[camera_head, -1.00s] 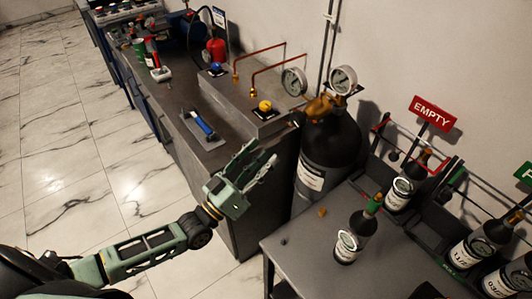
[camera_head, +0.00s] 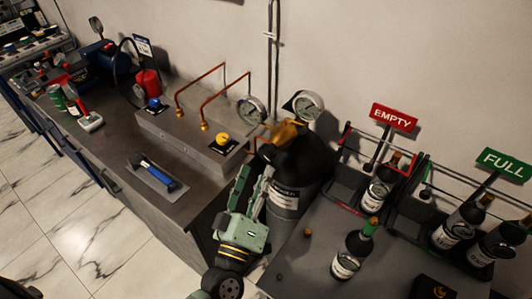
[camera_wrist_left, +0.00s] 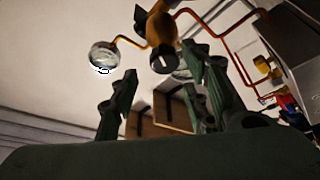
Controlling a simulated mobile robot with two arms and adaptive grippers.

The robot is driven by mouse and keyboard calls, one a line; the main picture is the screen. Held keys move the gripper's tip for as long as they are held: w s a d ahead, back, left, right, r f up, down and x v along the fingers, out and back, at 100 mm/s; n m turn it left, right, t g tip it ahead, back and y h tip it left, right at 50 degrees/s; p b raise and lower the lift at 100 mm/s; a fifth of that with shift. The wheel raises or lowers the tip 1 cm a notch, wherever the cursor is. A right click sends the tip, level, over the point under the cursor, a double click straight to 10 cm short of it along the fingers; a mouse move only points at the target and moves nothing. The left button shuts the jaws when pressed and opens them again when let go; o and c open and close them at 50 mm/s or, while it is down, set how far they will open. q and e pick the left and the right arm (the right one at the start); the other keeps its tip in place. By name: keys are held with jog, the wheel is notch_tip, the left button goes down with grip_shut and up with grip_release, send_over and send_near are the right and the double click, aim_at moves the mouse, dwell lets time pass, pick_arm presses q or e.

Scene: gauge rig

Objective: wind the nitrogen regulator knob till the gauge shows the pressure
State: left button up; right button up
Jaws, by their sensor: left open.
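The brass nitrogen regulator (camera_head: 285,132) sits on top of a large black gas cylinder (camera_head: 307,158) with a white label. Two round gauges, a left one (camera_head: 251,110) and a right one (camera_head: 308,106), flank it; their readings are too small to tell. In the left wrist view the dark regulator knob (camera_wrist_left: 164,62) faces me on the brass body (camera_wrist_left: 160,30), and one gauge (camera_wrist_left: 104,56) shows left of it. My left gripper (camera_head: 254,178) is open and empty, in front of the cylinder and below the regulator. In the wrist view its fingers (camera_wrist_left: 160,70) lie either side of the knob, apart from it. My right gripper is out of view.
Left is a grey bench (camera_head: 150,205) with a blue-handled tool (camera_head: 157,175), copper pipes (camera_head: 222,88) and a yellow knob (camera_head: 222,138). Right is a grey table (camera_head: 305,270) with a green-capped bottle (camera_head: 352,255) and racks under EMPTY (camera_head: 394,117) and FULL (camera_head: 503,163) signs.

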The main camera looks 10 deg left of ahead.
aim_at(268, 157)
pick_arm(q)
jog(key=p+x, duration=0.1)
jog(key=x, duration=0.3)
jog(key=shift+w, duration=0.2)
jog(key=shift+w+r, duration=0.1)
jog(key=shift+w, duration=0.45)
jog(key=shift+d, duration=0.1)
jog(key=shift+w, duration=0.1)
jog(key=c, duration=1)
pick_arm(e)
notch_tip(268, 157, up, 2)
pick_arm(q)
jog(key=shift+r+m, duration=0.1)
jog(key=shift+m, duration=0.2)
jog(key=o, duration=0.8)
jog(key=shift+o, duration=1)
jog(key=shift+d, duration=0.1)
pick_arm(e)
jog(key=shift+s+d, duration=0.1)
